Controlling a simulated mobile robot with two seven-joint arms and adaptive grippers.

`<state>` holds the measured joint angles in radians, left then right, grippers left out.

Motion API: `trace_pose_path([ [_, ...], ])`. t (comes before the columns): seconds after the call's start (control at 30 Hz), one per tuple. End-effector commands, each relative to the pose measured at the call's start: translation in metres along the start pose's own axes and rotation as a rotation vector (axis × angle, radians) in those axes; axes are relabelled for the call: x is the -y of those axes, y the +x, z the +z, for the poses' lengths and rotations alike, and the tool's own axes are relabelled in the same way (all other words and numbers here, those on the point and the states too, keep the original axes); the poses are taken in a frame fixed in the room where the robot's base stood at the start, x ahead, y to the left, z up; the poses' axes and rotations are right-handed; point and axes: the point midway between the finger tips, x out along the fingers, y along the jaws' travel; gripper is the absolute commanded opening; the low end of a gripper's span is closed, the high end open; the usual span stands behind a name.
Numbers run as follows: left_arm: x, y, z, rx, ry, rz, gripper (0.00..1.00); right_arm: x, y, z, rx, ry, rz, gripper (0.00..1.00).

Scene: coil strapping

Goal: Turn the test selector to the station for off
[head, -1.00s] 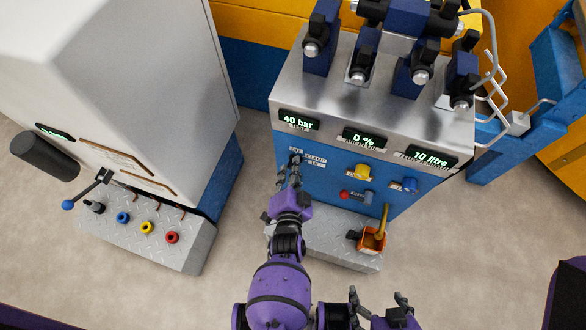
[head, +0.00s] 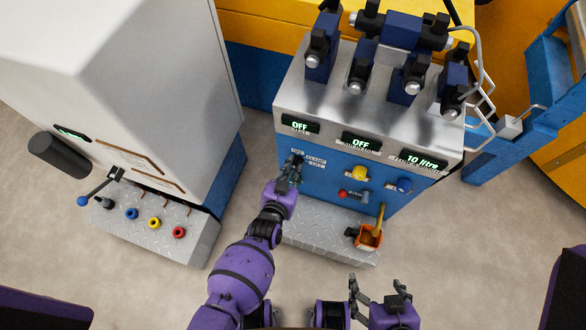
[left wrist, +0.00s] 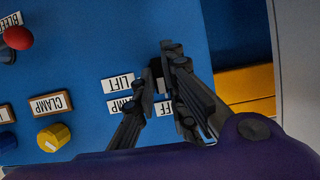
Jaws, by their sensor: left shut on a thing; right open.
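The test selector (left wrist: 156,72) is a small dark knob on the blue front panel, mostly hidden between my left gripper's fingers. Labels reading LIFT and, partly covered, CLAMP and OFF sit around it in the left wrist view. My left gripper (head: 294,165) is shut on the selector; it also shows in the left wrist view (left wrist: 160,85). Two displays above read OFF, the left display (head: 300,125) and the middle display (head: 361,143). My right gripper (head: 378,292) is open and empty, low in the head view.
On the same panel are a yellow knob (head: 359,173), a blue knob (head: 404,185) and a red knob (head: 343,194). A pale cabinet (head: 150,80) stands at left, with open floor between.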

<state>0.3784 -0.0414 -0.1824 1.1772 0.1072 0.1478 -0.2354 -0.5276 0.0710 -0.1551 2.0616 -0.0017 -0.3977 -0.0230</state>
Motion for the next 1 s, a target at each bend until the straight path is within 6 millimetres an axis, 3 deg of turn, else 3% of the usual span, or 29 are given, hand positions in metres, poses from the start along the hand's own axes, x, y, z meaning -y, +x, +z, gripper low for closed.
trace_pose_path([
  [0.57, 0.0003, 0.0002, 0.0005, 0.001, -0.034, 0.013, 0.0, -0.0008, -0.0007, 0.001, 0.003, 0.0, 0.001, 0.78],
  [0.6, 0.0003, 0.0002, 0.0005, 0.001, -0.033, 0.013, 0.16, -0.0008, -0.0007, 0.001, 0.003, 0.0, 0.001, 0.78],
  [0.7, 0.0003, 0.0002, 0.0004, 0.001, -0.033, 0.013, 0.29, -0.0008, -0.0008, 0.0011, 0.003, 0.0, 0.001, 0.78],
  [1.0, 0.0002, -0.0003, 0.0001, 0.0, -0.032, 0.013, 0.3, -0.0012, -0.0016, 0.0029, 0.007, 0.0, 0.002, 0.78],
])
